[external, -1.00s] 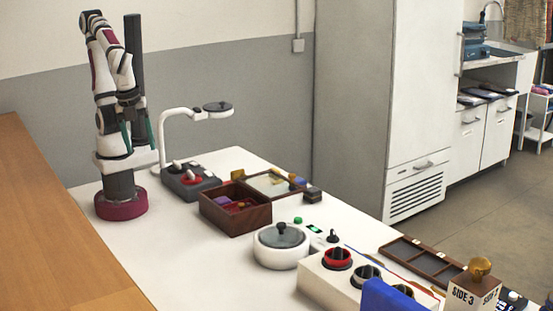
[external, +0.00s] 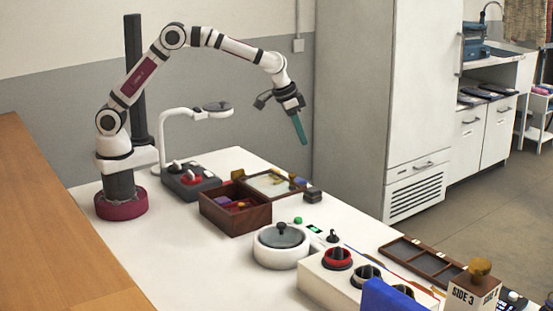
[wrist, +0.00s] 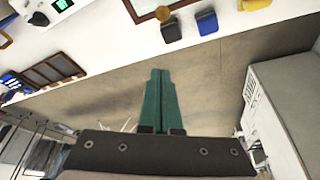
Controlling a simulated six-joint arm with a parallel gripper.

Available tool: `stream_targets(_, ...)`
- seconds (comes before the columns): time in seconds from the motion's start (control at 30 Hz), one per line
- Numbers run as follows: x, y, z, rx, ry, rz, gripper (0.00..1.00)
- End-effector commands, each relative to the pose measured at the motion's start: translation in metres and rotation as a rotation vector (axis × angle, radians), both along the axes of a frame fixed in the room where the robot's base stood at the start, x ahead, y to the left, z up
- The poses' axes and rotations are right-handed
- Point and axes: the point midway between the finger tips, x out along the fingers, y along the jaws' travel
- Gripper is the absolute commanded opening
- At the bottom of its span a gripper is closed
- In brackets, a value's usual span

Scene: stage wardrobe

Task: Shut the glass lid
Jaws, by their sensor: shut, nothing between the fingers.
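A dark wooden box (external: 236,212) stands open on the white table, with purple, red and yellow things inside. Its glass lid (external: 268,184), a pane in a wooden frame, lies folded open on the box's far side. A gold knob (wrist: 163,13) shows at the lid's edge (wrist: 140,10) at the top of the wrist view. My gripper (external: 304,141) is in the air above and beyond the lid, pointing down, touching nothing. In the wrist view its green fingers (wrist: 158,72) are together and empty, over the floor past the table edge.
A black block (wrist: 171,32), a blue block (wrist: 207,23) and a yellow thing (wrist: 254,4) sit near the lid. A white lamp-like arm (external: 165,140) rises behind the box. A round pot (external: 280,254) and a switch panel (external: 318,275) stand nearer.

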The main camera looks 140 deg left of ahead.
Motion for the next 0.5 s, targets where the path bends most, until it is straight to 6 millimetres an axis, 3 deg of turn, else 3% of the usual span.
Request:
stream_targets(0.43,0.015,0.027,-0.089,-0.002,0.004,-0.007,0.00)
stream_targets(0.5,0.008,0.013,-0.088,-0.002,0.003,-0.007,0.00)
